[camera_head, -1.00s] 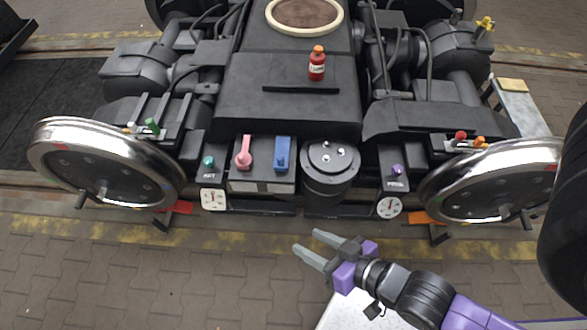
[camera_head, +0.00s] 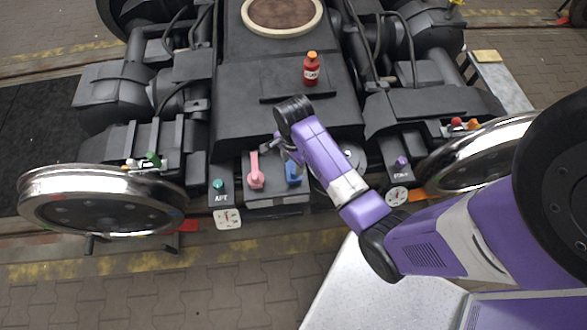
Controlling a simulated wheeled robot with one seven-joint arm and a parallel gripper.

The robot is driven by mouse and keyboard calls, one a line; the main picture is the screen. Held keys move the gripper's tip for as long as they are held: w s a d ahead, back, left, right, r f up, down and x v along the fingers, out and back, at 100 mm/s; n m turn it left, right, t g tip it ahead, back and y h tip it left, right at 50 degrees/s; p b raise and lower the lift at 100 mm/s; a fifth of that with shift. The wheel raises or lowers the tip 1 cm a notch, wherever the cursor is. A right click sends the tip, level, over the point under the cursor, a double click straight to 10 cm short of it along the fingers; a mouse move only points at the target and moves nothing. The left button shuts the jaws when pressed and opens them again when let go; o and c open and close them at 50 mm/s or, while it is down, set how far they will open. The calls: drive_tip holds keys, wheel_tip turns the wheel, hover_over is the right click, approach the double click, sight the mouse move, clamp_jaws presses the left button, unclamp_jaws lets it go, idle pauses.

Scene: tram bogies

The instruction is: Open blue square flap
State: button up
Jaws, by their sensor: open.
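The blue square flap (camera_head: 293,174) is on the front of the bogie, just right of the pink lever (camera_head: 256,172). My arm now covers part of the flap's upper right side. My gripper (camera_head: 287,152) is above and beside the flap, reaching down toward it from the arm. It is small and partly hidden by my own wrist, and its jaws are open. I cannot tell whether it touches the flap.
A teal knob (camera_head: 218,184) is on the left and a purple knob (camera_head: 401,161) on the right. A red bottle (camera_head: 311,70) stands on the bogie top behind my wrist. Shiny wheels (camera_head: 100,200) flank the front. My arm hides most of the round black canister.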

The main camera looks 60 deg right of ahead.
sight(294, 173)
drive_tip(key=shift+d, duration=0.2)
drive_tip(key=shift+f, duration=0.3)
wheel_tip(294, 173, down, 7)
drive_tip(key=shift+r, duration=0.1)
clamp_jaws()
drive_tip(key=shift+s, duration=0.1)
idle(1.2)
